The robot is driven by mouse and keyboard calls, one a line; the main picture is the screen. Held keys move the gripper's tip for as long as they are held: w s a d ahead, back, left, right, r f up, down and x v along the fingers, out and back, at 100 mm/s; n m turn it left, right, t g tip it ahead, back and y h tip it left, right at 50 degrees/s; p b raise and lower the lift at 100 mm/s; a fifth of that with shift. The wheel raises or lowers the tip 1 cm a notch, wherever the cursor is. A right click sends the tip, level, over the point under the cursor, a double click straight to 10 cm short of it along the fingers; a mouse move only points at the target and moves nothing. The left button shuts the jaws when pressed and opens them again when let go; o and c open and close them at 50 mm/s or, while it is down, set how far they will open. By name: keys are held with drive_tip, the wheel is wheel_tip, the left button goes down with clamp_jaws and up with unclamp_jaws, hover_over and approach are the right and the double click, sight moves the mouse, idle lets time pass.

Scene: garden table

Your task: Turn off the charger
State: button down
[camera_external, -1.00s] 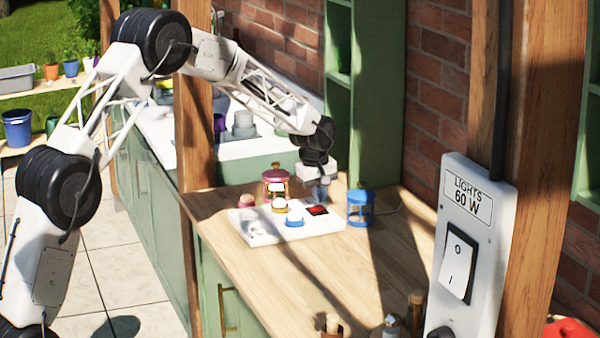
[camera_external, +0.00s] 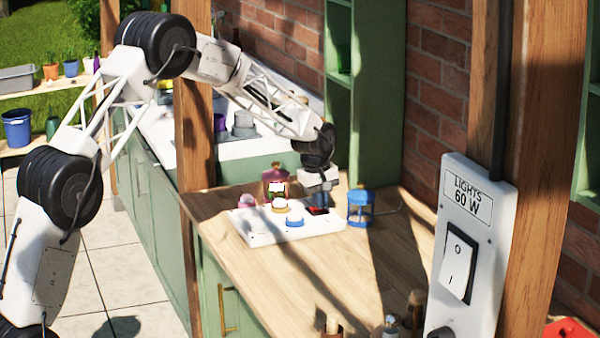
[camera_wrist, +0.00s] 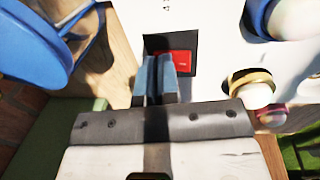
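The charger (camera_external: 300,234) is a white flat board on the wooden counter, with several round bulb-like pieces on it. Its red rocker switch (camera_wrist: 181,62) sits in a black frame in the wrist view; in the external view the switch (camera_external: 318,211) is mostly hidden under my gripper. My gripper (camera_wrist: 155,75) has its two blue-grey fingers together, with only a thin gap showing and nothing between them. The fingertips are at the switch's near left part in the wrist view. I cannot tell whether they touch it.
A blue lantern (camera_external: 361,207) stands right of the charger, and a pink lantern (camera_external: 276,180) behind it. A post with a lights switch (camera_external: 458,262) is at right. Wooden-handled items (camera_external: 416,305) are at the front edge. The counter between is clear.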

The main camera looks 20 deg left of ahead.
sight(314, 208)
drive_tip(key=shift+s+a+f, duration=0.15)
drive_tip(key=shift+s+f, duration=0.05)
drive_tip(key=shift+f, duration=0.15)
drive_tip(key=shift+s+a+r, duration=0.15)
drive_tip(key=shift+s+a, duration=0.3)
drive_tip(key=shift+a, duration=0.05)
drive_tip(key=shift+r, duration=0.15)
wheel_tip(314, 208, up, 14)
drive_tip(key=s+a, duration=0.1)
idle(0.7)
drive_tip(key=shift+w+d+r, duration=0.1)
drive_tip(key=shift+w+d, duration=0.25)
drive_tip(key=shift+w, duration=0.2)
idle(0.5)
drive_tip(key=f, duration=0.9)
drive_tip(key=w+d+f, duration=0.1)
drive_tip(key=f, duration=0.4)
drive_tip(key=shift+w+d, duration=0.1)
